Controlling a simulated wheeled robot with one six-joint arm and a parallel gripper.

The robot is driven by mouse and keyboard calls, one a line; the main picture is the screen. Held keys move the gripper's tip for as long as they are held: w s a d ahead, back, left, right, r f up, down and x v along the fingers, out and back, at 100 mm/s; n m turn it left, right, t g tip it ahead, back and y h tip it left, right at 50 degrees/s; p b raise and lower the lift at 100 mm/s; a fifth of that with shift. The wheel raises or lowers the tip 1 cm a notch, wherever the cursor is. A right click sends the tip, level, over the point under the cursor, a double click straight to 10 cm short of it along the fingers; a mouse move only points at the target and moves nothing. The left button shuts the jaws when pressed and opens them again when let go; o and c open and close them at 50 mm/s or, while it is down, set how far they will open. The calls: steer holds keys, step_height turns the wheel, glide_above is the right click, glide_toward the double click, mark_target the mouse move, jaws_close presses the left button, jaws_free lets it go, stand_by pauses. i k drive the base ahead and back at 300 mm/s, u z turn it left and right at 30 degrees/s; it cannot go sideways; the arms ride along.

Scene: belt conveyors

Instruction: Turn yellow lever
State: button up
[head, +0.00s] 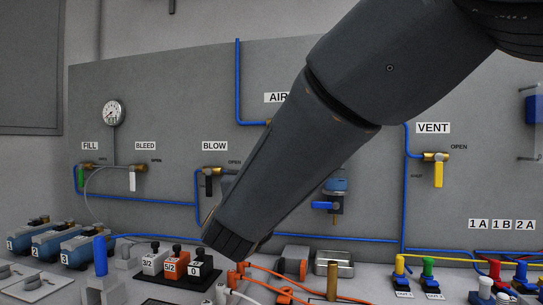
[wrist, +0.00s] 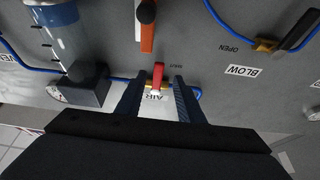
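The yellow lever (head: 438,175) hangs straight down from its brass valve (head: 434,157) under the VENT label (head: 433,128), at the right of the panel in the head view. An OPEN mark stands to the right of the valve. The yellow lever does not show in the wrist view. My gripper (wrist: 158,87) is open there, its two fingers apart. A red lever (wrist: 158,73) on a valve by the AIR label (wrist: 163,97) shows between the fingertips; I cannot tell whether they touch it. In the head view my arm hides the gripper and red lever.
A white lever (head: 132,181) and a green lever (head: 80,174) hang at the panel's left. Blue pipes (head: 404,200) run along the panel. A bench below holds an orange-and-black switch block (head: 171,263) and several coloured fittings. A clear-and-blue filter unit (wrist: 62,40) is near the gripper.

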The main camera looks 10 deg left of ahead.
mark_target(439, 158)
steer(key=z, duration=0.05)
steer(key=k, duration=1)
steer(key=u, duration=0.05)
